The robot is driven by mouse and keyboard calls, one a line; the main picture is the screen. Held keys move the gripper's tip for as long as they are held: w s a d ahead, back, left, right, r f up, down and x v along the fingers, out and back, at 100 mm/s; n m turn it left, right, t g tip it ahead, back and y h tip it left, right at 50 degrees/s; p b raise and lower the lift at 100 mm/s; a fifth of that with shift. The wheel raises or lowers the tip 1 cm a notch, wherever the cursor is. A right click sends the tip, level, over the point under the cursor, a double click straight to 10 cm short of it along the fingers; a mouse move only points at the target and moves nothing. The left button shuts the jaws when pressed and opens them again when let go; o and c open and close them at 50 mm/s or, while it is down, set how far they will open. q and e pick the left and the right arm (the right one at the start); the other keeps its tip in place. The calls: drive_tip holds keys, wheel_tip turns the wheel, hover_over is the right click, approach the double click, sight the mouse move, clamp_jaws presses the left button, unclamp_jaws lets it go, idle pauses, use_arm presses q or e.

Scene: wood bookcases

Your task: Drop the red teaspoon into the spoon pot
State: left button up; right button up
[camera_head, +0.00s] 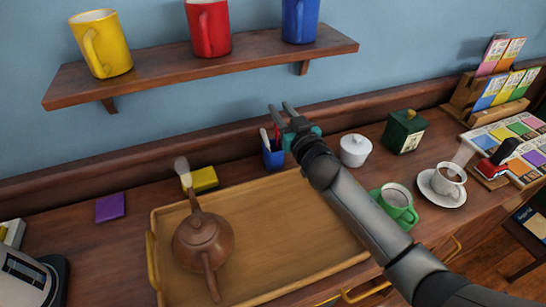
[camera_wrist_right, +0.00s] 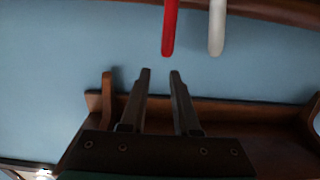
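The blue spoon pot (camera_head: 273,157) stands at the back of the counter. A white handle (camera_head: 264,138) and a thin red handle, likely the red teaspoon (camera_head: 277,134), stick up from it; the bowl ends are hidden. In the right wrist view the red handle (camera_wrist_right: 170,28) and white handle (camera_wrist_right: 217,28) hang side by side from the top edge, apart from the fingers. My right gripper (camera_head: 283,108) is beside and above the pot in the head view. It also shows in the wrist view (camera_wrist_right: 160,73), fingers apart with nothing between them. My left gripper is out of view.
A wooden tray (camera_head: 290,240) with a brown teapot (camera_head: 203,240) lies in front. A shelf (camera_head: 165,68) with mugs hangs above.

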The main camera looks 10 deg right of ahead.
drive_tip(key=shift+o, duration=1.4)
drive_tip(key=s+d+p, duration=0.1)
drive_tip(key=s+d, duration=0.2)
drive_tip(key=s, duration=1.2)
